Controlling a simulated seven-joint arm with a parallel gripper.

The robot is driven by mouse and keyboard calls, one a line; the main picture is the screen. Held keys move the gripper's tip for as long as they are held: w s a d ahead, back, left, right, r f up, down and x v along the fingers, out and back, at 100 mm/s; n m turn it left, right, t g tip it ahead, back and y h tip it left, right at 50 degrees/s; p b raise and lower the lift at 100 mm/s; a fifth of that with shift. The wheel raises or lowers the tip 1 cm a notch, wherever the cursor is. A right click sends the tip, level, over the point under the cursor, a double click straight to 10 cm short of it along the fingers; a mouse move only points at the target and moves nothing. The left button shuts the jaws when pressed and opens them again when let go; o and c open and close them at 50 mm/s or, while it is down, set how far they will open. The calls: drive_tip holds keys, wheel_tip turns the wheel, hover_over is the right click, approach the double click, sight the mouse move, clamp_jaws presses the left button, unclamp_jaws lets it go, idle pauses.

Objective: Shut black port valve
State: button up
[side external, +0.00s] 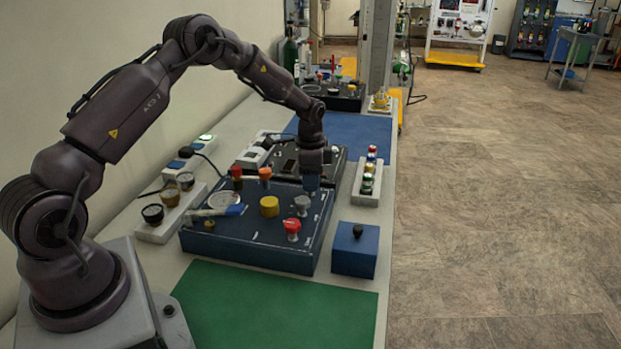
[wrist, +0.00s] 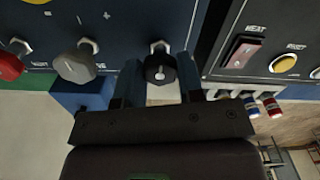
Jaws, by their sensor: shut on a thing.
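The black port valve (wrist: 160,69) is a dark faceted knob on a metal stem at the edge of the blue panel (wrist: 115,20), in the wrist view. My gripper (wrist: 159,76) has one blue finger on each side of this knob and is shut on it. In the side view my gripper (side external: 311,187) points down at the far right part of the blue panel box (side external: 245,246). There the black knob is hidden behind the gripper. I cannot tell how far the valve is turned.
A grey knob (wrist: 74,66) and a red knob (wrist: 10,67) sit left of the valve. A yellow knob (side external: 269,206) is nearby. A dark switch panel (wrist: 270,30) lies right. A blue box (side external: 355,254) stands in front; a vial rack (side external: 366,195) stands beyond.

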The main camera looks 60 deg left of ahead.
drive_tip(key=o, duration=0.9)
wheel_tip(320, 180, up, 13)
drive_tip(key=shift+r, duration=0.1)
idle(0.3)
drive_tip(key=s+d+r+n+t, duration=0.2)
drive_tip(key=s+d+r, duration=0.2)
drive_tip(key=s, duration=0.5)
drive_tip(key=s+d+r+n+t, duration=0.1)
drive_tip(key=s+d+r+n, duration=0.1)
drive_tip(key=s+d+r, duration=0.3)
drive_tip(key=s+d+r+n+t, duration=0.2)
drive_tip(key=s+d+r, duration=0.2)
drive_tip(key=s+d, duration=0.4)
drive_tip(key=shift+s+d+r+t, duration=0.1)
drive_tip(key=shift+s+t, duration=0.05)
drive_tip(key=shift+s, duration=1.35)
drive_tip(key=shift+s+d+r+t, duration=0.1)
drive_tip(key=shift+s+t, duration=0.05)
drive_tip(key=shift+s, duration=1.35)
